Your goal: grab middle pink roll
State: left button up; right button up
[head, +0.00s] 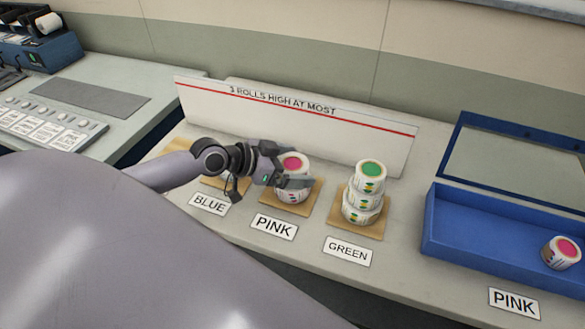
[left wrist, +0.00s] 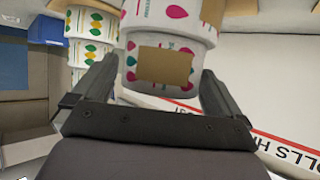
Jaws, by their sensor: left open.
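A stack of white rolls with a pink top, the pink rolls (head: 293,163), stands on a wooden square behind the PINK sign (head: 274,227). My left gripper (head: 296,181) is at this stack, coming in from the left and hiding part of it, so I cannot count its rolls. In the left wrist view, the open fingers (left wrist: 160,70) stand on either side of a pink-dotted roll (left wrist: 146,83) with a brown patch. Another pink-marked roll (left wrist: 168,18) adjoins it toward the top of the picture. I cannot tell whether the fingers touch the roll. My right gripper is not in view.
A green stack (head: 362,202) stands close by on the right, behind the GREEN sign (head: 348,251). A white board (head: 350,138) with a red line stands behind. A blue tray (head: 470,240) at right holds one pink roll (head: 561,252). The BLUE sign (head: 209,204) is left.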

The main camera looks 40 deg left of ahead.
pick_arm(q)
jog(key=shift+c, duration=0.3)
jog(key=c, duration=0.9)
jog(key=shift+r, duration=0.15)
